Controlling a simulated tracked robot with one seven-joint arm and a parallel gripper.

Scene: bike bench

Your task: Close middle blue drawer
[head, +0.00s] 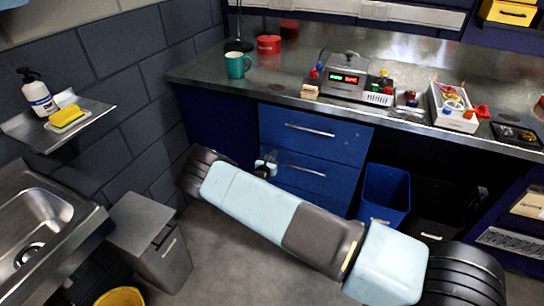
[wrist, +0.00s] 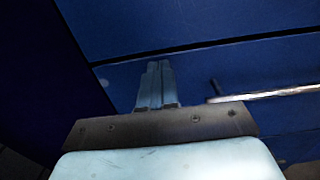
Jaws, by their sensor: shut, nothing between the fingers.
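The middle blue drawer (head: 322,178) is in the cabinet under the bench, below the top blue drawer (head: 335,138). Its silver handle (head: 303,171) shows in the head view, and the handle (wrist: 270,95) is also at the right in the wrist view. My gripper (head: 268,161) is at the left part of the middle drawer's front, left of the handle. In the wrist view my gripper (wrist: 157,68) is shut and empty, its fingers pointing at the blue front (wrist: 210,72). I cannot tell whether they touch it, or whether the drawer stands slightly out. My arm hides the lower drawer area.
A blue bin (head: 386,192) stands right of the drawers. A grey bin (head: 150,240) and a sink (head: 40,215) are at the left. The bench top (head: 290,90) above carries a teal mug (head: 238,65) and several devices. Grey floor is clear in front.

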